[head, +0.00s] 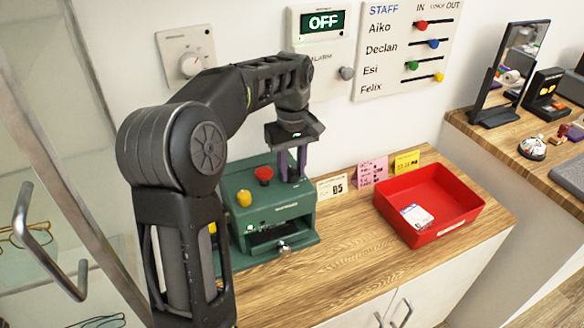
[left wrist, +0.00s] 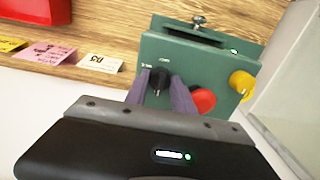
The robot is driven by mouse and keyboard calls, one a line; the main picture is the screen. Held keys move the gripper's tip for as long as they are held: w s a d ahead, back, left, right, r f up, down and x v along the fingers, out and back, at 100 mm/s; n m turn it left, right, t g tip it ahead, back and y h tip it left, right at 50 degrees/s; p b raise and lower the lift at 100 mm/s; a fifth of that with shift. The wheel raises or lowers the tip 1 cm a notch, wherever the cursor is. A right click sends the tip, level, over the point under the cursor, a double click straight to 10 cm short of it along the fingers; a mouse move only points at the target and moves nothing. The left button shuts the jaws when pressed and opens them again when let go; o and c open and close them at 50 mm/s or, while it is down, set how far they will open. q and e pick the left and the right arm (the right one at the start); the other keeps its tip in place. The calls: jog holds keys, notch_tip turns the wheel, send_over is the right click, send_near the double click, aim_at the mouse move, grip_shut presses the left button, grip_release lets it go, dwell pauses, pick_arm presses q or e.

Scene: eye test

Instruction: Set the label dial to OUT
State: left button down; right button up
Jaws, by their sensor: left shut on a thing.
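A green machine (head: 270,212) stands on the wooden counter, with a red button (head: 264,174), a yellow knob (head: 244,198) and a front slot. A dark dial (left wrist: 160,82) on its top shows in the left wrist view. My left gripper (head: 291,168) points down at the machine, and its purple fingers (left wrist: 161,92) are shut on this dial. The head view hides the dial behind the fingers. The tiny marks around the dial are too small to read, so I cannot tell its setting. My right gripper is not in view.
A red tray (head: 455,229) holding a white card stands to the right. Small cards (head: 372,171) stand along the wall. A glass cabinet (head: 60,130) is at the left. The front counter is clear.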

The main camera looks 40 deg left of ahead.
pick_arm(q)
jog(key=shift+m, duration=0.3)
jog(key=shift+r+m+p, duration=0.1)
jog(key=shift+m+p, duration=0.4)
jog(key=shift+m, duration=0.4)
jog(key=m+p, duration=0.1)
jog(key=m, duration=0.2)
jog(key=m+p, duration=0.1)
jog(key=m, duration=0.5)
jog(key=c, duration=1.3)
grip_release()
jog(key=shift+c, duration=0.2)
